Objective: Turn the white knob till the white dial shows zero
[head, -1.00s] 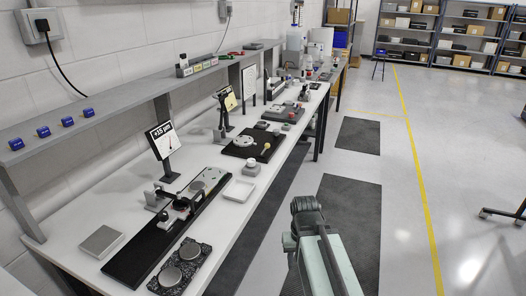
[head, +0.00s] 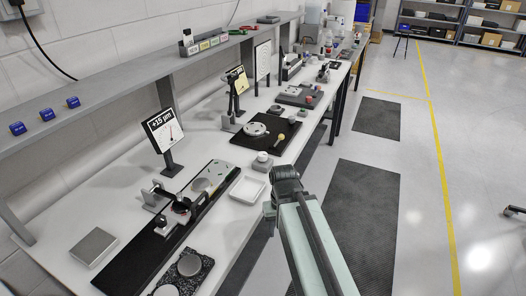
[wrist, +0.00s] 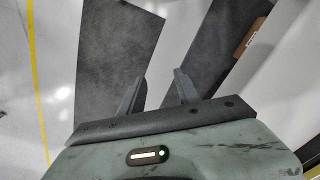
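A white dial panel (head: 163,130) reading "+15 µm" stands on a dark post near the wall, its needle visible. In front of it is a long black rail fixture (head: 133,258) with small dark clamps and a grey plate on it. A small pale knob (head: 262,156) on a light block sits near the bench's front edge, right of the rail; I cannot tell for certain that it is the white knob. My gripper (wrist: 158,90) is open and empty in the wrist view, fingers apart over the floor. In the head view my arm reaches beside the bench edge, fingertips not distinguishable.
A white tray (head: 234,198) lies between rail and knob. A black plate (head: 243,143) with a disc and a yellow knob (head: 281,138) lies beyond, by a yellow dial (head: 237,82). A speckled block (head: 201,260) is at the front.

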